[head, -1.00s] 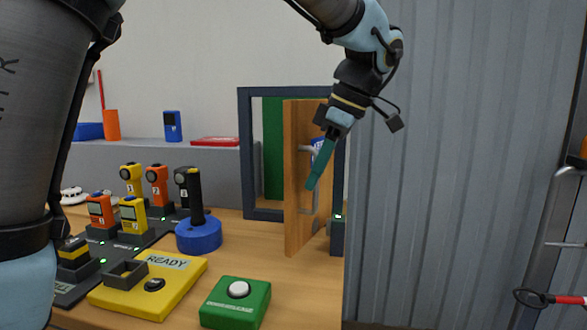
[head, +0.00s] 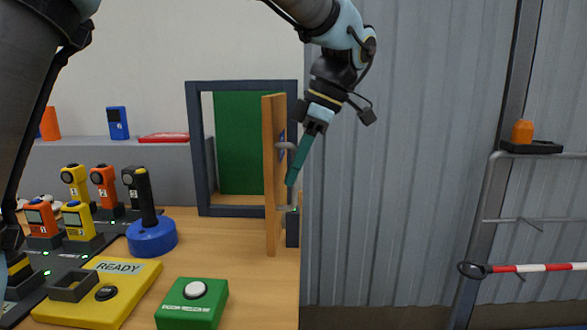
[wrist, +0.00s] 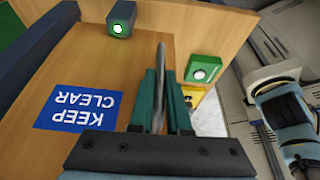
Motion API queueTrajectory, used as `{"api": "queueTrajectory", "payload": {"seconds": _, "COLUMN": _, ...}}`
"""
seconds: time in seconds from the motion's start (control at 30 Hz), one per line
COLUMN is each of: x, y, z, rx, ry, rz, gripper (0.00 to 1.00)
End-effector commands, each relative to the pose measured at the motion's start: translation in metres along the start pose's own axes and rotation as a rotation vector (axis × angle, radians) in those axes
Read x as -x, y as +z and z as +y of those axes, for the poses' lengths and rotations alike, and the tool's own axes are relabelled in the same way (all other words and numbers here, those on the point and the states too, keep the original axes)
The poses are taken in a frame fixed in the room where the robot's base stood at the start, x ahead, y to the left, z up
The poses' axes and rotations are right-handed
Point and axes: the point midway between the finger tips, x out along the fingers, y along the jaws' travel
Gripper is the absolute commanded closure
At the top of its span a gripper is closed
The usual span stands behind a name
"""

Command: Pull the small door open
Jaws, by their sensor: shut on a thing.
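The small wooden door (head: 274,190) stands swung out from its dark blue frame (head: 194,150), nearly edge-on in the head view. The green back of the opening shows behind it. A grey bar handle (wrist: 160,80) is on the door's face, and the wrist view shows it running between the teal fingers. My gripper (head: 293,180) is at the door's right side, shut on the handle; it also shows in the wrist view (wrist: 160,100). A blue KEEP CLEAR sign (wrist: 80,108) is on the door's face beside the handle.
A green box with a white button (head: 192,303), a yellow READY box (head: 98,291) and a blue round base with a black stick (head: 152,236) stand on the wooden table (head: 222,250). A rail with a red-white bar (head: 545,268) is at right.

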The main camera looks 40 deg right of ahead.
Motion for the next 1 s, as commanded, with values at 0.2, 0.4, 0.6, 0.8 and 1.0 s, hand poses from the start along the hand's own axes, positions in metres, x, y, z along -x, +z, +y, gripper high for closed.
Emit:
{"api": "queueTrajectory", "payload": {"seconds": 0.2, "x": 0.0, "y": 0.0, "z": 0.0, "rx": 0.0, "ry": 0.0, "rz": 0.001, "gripper": 0.66}}
{"api": "queueTrajectory", "payload": {"seconds": 0.4, "x": 0.0, "y": 0.0, "z": 0.0, "rx": 0.0, "ry": 0.0, "rz": 0.001, "gripper": 0.55}}
{"api": "queueTrajectory", "payload": {"seconds": 0.6, "x": 0.003, "y": 0.0, "z": 0.0, "rx": 0.0, "ry": 0.001, "rz": 0.0, "gripper": 0.55}}
{"api": "queueTrajectory", "payload": {"seconds": 0.8, "x": 0.03, "y": 0.001, "z": 0.001, "rx": -0.001, "ry": 0.004, "rz": -0.002, "gripper": 0.55}}
{"api": "queueTrajectory", "payload": {"seconds": 1.0, "x": 0.071, "y": 0.001, "z": 0.001, "rx": 0.0, "ry": 0.003, "rz": -0.001, "gripper": 0.55}}
